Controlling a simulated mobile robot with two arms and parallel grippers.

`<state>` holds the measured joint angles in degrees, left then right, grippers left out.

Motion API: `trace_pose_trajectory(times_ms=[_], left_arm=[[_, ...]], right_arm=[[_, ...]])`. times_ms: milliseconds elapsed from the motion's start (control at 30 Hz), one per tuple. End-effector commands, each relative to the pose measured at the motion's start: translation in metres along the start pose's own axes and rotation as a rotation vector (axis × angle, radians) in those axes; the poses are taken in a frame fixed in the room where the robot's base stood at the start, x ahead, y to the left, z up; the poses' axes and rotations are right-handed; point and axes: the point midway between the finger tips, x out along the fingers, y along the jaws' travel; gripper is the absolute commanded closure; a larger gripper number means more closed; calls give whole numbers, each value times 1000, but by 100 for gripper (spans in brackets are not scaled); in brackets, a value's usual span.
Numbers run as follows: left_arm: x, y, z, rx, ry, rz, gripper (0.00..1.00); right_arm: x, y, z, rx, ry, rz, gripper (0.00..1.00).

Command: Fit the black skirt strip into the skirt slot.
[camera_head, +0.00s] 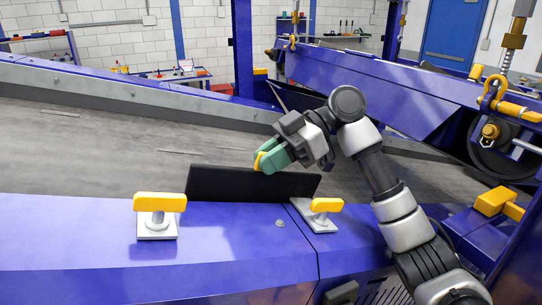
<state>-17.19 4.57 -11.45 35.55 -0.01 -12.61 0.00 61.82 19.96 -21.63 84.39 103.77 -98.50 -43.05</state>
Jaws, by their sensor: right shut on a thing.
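The black skirt strip (225,184) stands upright on its long edge along the far side of the blue frame, beside the grey belt. My right gripper (263,163) has green fingers and is shut on the strip's top edge, right of its middle. My left gripper is not in view.
Two yellow-handled clamps stand on the blue frame (70,235), one at the left (158,212) and one at the right (318,212) of the strip. The grey belt (90,140) behind is clear. A blue beam (400,85) with yellow shackles and a pulley stands at the right.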

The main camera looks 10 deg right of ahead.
Motion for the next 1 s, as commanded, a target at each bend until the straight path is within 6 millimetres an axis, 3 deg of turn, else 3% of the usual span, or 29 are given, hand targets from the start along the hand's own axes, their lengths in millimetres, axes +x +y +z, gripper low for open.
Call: trace_pose_trajectory(times_ms=[500,1000], left_arm=[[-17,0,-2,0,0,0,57],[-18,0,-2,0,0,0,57]], right_arm=[[-16,0,-18,-2,0,-1,100],[-19,0,-19,-3,1,2,100]])
